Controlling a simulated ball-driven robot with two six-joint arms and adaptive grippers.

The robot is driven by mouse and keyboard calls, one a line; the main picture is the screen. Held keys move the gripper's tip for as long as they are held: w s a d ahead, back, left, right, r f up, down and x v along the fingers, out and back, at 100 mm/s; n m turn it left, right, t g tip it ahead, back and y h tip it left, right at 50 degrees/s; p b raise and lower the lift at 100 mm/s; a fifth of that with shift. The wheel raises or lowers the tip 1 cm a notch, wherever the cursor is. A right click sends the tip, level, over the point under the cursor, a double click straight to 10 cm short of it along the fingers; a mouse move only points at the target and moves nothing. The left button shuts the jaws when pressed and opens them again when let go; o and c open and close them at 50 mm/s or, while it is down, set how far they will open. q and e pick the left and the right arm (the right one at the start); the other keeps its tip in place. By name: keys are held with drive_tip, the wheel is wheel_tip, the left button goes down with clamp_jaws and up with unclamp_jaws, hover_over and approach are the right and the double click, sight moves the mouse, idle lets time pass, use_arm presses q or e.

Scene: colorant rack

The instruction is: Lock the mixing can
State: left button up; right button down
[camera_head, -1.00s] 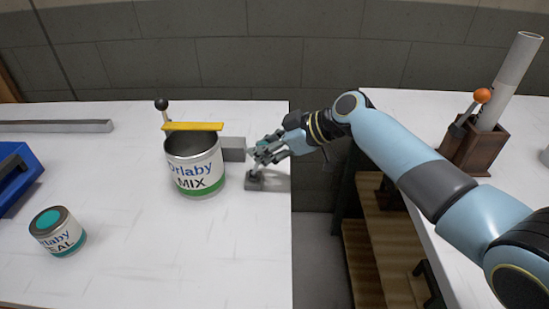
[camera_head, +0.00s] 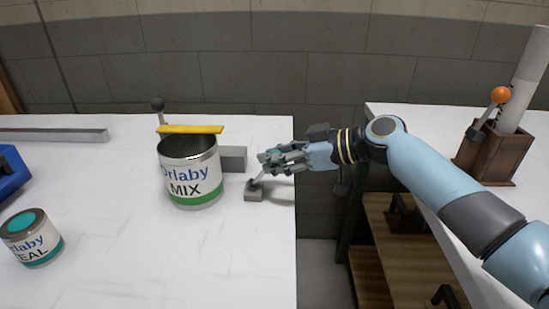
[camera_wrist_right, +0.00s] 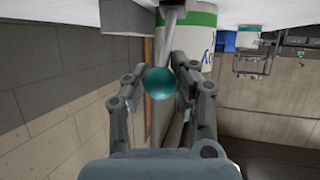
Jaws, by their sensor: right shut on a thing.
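The mixing can (camera_head: 190,190), white with a green band and "MIX" on it, stands upright and open-topped on the white table. A yellow bar (camera_head: 192,129) lies across its top rim. Right of the can is a small lever with a grey base (camera_head: 254,194); its rod leans up to the right into my right gripper (camera_head: 268,160). In the right wrist view the gripper (camera_wrist_right: 160,86) is shut on the lever's teal ball knob (camera_wrist_right: 160,83). The can (camera_wrist_right: 196,45) shows behind it, upside down. My left gripper is out of view.
A dark-knobbed lever (camera_head: 158,104) stands behind the can, and a grey block (camera_head: 233,158) beside it. A smaller can (camera_head: 33,238) and a blue box (camera_head: 10,172) are at left. The table's right edge is close to the gripper. A wooden box (camera_head: 490,155) with an orange-knobbed lever stands at right.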

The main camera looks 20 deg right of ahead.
drive_tip(key=c, duration=1)
unclamp_jaws()
drive_tip(key=shift+s+d, duration=0.1)
drive_tip(key=v, duration=1.1)
drive_tip(key=shift+s+d+r, duration=0.2)
drive_tip(key=shift+s+d, duration=0.05)
